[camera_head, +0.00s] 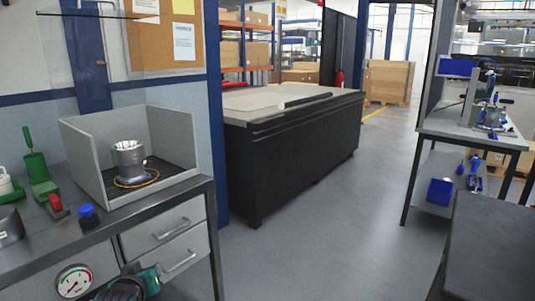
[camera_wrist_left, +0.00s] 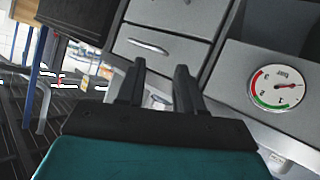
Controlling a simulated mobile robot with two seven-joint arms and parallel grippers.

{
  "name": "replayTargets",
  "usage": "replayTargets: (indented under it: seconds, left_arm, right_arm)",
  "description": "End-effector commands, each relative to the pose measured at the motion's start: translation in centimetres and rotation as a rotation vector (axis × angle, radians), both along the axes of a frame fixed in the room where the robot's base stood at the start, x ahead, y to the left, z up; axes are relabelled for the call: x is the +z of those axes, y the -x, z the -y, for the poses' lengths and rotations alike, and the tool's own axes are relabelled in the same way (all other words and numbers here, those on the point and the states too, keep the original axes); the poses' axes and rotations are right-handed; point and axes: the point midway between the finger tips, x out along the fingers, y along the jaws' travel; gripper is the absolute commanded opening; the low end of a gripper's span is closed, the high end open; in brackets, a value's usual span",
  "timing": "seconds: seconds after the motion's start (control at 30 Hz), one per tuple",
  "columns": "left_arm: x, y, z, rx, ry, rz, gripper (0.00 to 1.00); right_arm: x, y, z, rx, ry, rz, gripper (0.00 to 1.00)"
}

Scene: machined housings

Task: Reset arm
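My left gripper (camera_wrist_left: 160,68) shows in the left wrist view with its two dark fingers apart and nothing between them. It is in front of the workbench's drawers (camera_wrist_left: 150,45), beside a round pressure gauge (camera_wrist_left: 277,87). In the head view a teal and black part of my left arm shows at the bottom edge, below the bench top. A silver machined housing (camera_head: 128,155) stands upright in a grey open-fronted box (camera_head: 174,130) on the left workbench, with an orange ring around its base. My right gripper is in neither view.
The left workbench (camera_head: 120,222) also holds a green tool (camera_head: 36,165), a red button (camera_head: 56,203) and a blue knob (camera_head: 87,211). A black cabinet (camera_head: 300,150) stands behind. A side table (camera_head: 450,130) with blue parts is at right. The floor between is clear.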

Motion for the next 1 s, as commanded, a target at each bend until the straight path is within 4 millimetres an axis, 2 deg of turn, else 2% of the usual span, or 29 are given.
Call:
replayTargets:
  seconds: [0.03,0.1,0.23,0.4,0.53,0.6,0.7,1.0]
  left_arm:
    - [-2.3,2.4,0.9,-0.043,-0.033,-0.025,0.36]
    - [-4.7,5.4,2.2,-0.105,-0.074,-0.046,0.36]
    - [-8.3,11.5,4.7,-0.22,-0.143,-0.08,0.36]
    - [-11.2,19.6,7.9,-0.358,-0.202,-0.111,0.36]
    - [-11.9,24.4,9.7,-0.434,-0.228,-0.121,0.36]
    - [-12.0,26.1,10.4,-0.461,-0.236,-0.123,0.36]
    - [-12.1,27.6,10.9,-0.483,-0.242,-0.126,0.36]
    - [-12.1,28.1,11.1,-0.491,-0.246,-0.125,0.36]
  right_arm:
    - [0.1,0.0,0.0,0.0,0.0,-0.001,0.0]
    - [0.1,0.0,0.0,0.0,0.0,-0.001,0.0]
    - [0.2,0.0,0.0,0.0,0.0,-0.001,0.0]
    - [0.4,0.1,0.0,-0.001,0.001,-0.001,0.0]
    - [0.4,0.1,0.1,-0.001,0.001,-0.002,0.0]
    - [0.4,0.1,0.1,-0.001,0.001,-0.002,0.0]
    - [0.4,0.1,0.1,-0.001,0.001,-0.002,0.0]
    - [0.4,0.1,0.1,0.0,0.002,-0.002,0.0]
